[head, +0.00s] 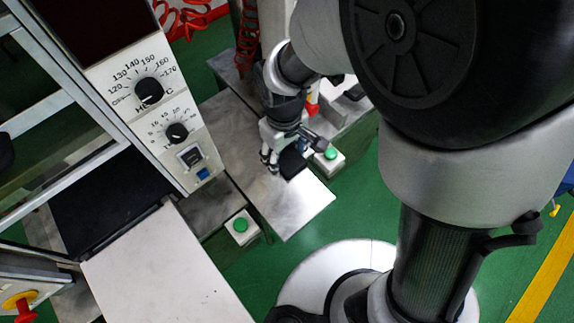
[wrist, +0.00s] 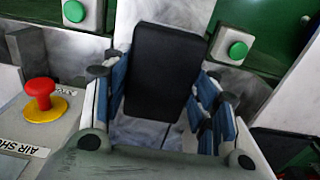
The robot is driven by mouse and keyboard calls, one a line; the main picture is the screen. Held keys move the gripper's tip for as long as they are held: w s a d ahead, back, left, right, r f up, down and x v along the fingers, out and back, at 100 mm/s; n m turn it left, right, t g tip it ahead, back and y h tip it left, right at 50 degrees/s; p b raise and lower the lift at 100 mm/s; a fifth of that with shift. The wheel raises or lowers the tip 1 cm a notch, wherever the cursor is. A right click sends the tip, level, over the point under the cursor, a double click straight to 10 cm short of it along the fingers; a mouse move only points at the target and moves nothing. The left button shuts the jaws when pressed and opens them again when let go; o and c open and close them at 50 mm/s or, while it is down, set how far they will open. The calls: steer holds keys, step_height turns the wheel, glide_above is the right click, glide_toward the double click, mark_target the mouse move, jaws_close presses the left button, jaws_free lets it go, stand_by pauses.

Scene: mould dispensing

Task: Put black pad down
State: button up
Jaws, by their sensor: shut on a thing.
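The black pad (wrist: 166,72) is a dark rectangular block. In the wrist view it stands lengthwise between the two fingers of my gripper (wrist: 163,95). The gripper is shut on the pad. I cannot tell whether the pad touches the plate.
The metal plate (head: 300,205) has bare room toward its front. Green button boxes stand on either side, one at the right (head: 331,154) and one at the front left (head: 240,226). A red emergency button (wrist: 40,90) is at the left in the wrist view. A dial panel (head: 160,110) rises at the left.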

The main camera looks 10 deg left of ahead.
mark_target(285, 190)
step_height(285, 190, down, 19)
steer(key=b, duration=0.6)
steer(key=shift+f, duration=0.1)
steer(key=shift+f, duration=0.15)
steer(key=o, duration=1)
steer(key=shift+o, duration=0.2)
